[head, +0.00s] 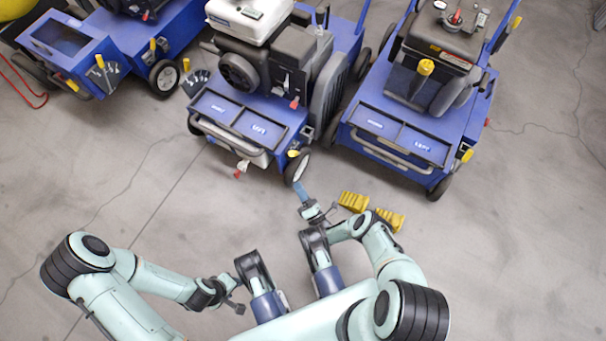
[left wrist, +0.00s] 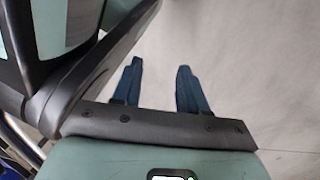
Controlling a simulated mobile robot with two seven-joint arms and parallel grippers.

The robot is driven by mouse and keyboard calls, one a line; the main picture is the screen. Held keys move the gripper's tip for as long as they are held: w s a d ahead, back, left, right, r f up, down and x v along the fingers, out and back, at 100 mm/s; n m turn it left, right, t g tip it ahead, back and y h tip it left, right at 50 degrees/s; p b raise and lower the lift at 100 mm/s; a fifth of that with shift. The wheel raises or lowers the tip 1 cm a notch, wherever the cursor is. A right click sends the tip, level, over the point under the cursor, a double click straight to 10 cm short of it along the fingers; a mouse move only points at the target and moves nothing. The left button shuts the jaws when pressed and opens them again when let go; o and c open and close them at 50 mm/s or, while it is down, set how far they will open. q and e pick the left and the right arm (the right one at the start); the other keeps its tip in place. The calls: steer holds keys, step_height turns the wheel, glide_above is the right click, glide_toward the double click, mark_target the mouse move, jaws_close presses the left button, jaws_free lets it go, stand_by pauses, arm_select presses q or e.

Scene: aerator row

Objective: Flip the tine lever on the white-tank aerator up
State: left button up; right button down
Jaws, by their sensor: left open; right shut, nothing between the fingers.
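The white-tank aerator (head: 268,130) is the middle blue machine in the head view, with its white tank (head: 250,18) on top. Small levers show on it: a red-tipped one (head: 239,173) low at the front, a red-tipped one (head: 294,103) by the engine, and a yellow-tipped one (head: 293,153) at the front right corner. I cannot tell which is the tine lever. My right gripper (head: 301,190) is shut and empty, over the floor just in front of this machine's right front wheel. My left gripper (left wrist: 160,82) is open and empty above bare floor, away from the machine.
A blue aerator with a dark top (head: 410,130) stands to the right, another blue machine (head: 75,45) to the left. Yellow wedge-like blocks (head: 354,202) lie on the floor beside my right arm. A red cable (head: 22,88) lies far left. The front left floor is clear.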

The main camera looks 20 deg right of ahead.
mark_target(295, 153)
arm_select(q)
steer(key=shift+g, duration=0.7)
steer(key=shift+s+a+f+b, duration=0.1)
steer(key=shift+s+f+b, duration=0.25)
steer(key=shift+s, duration=0.35)
steer(key=shift+s+a+f+b, duration=0.1)
steer(key=shift+s+f+b, duration=0.25)
steer(key=shift+s, duration=0.35)
steer(key=shift+s+a+f+b, duration=0.1)
steer(key=shift+s+f+b, duration=0.2)
steer(key=shift+s, duration=0.4)
arm_select(e)
steer(key=w+d+r, duration=0.1)
steer(key=w+r, duration=0.2)
steer(key=w, duration=0.5)
steer(key=shift+d+r, duration=0.2)
steer(key=shift+r, duration=0.05)
arm_select(q)
steer(key=shift+w, duration=0.15)
